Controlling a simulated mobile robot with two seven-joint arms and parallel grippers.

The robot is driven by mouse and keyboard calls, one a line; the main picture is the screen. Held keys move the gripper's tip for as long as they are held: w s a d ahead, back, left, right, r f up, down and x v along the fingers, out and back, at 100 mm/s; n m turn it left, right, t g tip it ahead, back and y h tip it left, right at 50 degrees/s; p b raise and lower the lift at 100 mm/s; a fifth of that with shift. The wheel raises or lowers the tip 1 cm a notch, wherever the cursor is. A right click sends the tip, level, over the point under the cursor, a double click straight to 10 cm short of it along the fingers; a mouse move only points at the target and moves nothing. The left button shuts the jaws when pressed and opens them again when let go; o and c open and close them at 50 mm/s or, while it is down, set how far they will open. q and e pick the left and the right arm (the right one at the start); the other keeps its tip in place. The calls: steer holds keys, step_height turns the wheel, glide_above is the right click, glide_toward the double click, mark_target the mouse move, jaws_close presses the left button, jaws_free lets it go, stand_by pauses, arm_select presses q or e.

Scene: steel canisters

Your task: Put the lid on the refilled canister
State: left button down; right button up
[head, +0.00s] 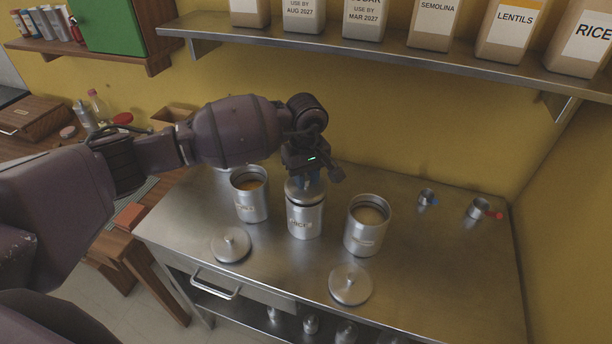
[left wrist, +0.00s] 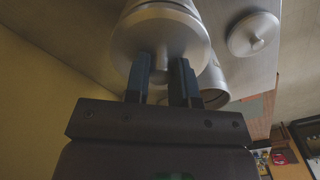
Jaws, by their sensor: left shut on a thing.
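My left gripper (head: 308,180) is shut on a round steel lid (head: 304,192) over the middle canister (head: 304,222). The left wrist view shows the fingers (left wrist: 164,80) at the lid (left wrist: 155,35), with the canister behind it. I cannot tell whether the lid is seated or slightly above the rim; the canister's mouth is hidden. An open canister (head: 251,206) with tan contents stands to the left. Another open, filled canister (head: 366,236) stands to the right. My right gripper is out of view.
Two loose lids lie on the steel counter, one at left (head: 231,245) and one at right (head: 350,286). Small steel cups with a blue handle (head: 427,197) and a red handle (head: 479,209) stand at the back right. A shelf (head: 430,58) with labelled bags hangs above.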

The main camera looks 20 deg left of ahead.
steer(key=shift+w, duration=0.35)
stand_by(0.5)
arm_select(q)
steer(key=shift+b, duration=0.3)
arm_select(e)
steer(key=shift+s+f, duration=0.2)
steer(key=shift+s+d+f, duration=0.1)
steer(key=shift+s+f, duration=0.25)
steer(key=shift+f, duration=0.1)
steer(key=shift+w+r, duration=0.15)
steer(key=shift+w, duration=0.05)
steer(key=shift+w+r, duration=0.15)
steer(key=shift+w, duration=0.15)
arm_select(q)
steer(key=shift+f+b, duration=0.1)
steer(key=shift+b, duration=0.2)
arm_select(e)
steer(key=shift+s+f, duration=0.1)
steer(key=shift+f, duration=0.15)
